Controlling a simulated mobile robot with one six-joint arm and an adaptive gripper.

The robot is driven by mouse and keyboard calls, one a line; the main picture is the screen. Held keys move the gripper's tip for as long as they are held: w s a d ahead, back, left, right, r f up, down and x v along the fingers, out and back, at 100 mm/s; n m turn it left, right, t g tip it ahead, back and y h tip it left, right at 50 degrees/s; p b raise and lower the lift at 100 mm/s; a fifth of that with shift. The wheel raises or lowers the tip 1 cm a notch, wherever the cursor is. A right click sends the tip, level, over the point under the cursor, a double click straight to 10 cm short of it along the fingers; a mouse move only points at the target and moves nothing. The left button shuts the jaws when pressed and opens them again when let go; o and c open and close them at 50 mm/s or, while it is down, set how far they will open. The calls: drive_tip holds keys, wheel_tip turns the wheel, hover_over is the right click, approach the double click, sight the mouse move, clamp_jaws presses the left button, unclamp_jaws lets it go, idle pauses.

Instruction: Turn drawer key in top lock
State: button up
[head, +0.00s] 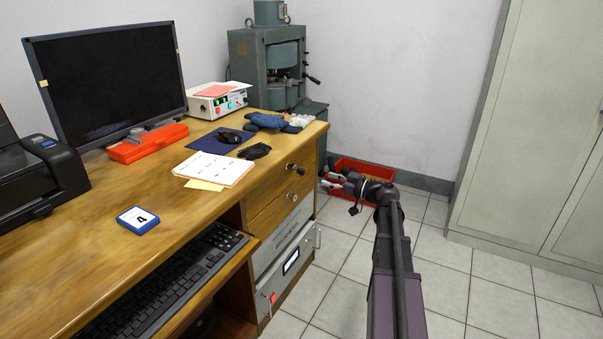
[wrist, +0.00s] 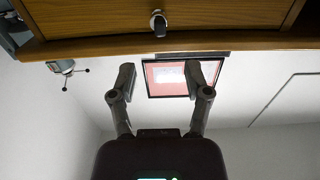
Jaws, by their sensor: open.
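The drawer key, with a dark head, sticks out of the silver top lock (head: 289,166) on the upper drawer (head: 277,186) of the wooden desk in the head view. In the wrist view a silver lock with a dark piece on it (wrist: 158,23) shows on a wooden drawer front near the top edge. My gripper (head: 327,181) is open and empty, out in front of the drawers and to the right of the key. In the wrist view my gripper's spread fingers (wrist: 160,70) point toward the drawer, apart from the lock, with nothing between them.
A second lock (head: 292,197) sits on the lower drawer. Grey instruments (head: 288,262) are below. A red crate (head: 361,173) stands on the floor behind my gripper. A grey cabinet (head: 530,140) stands at right. The tiled floor between is clear.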

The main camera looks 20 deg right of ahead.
sight(305, 170)
drive_tip(key=shift+x, duration=4.55)
clamp_jaws()
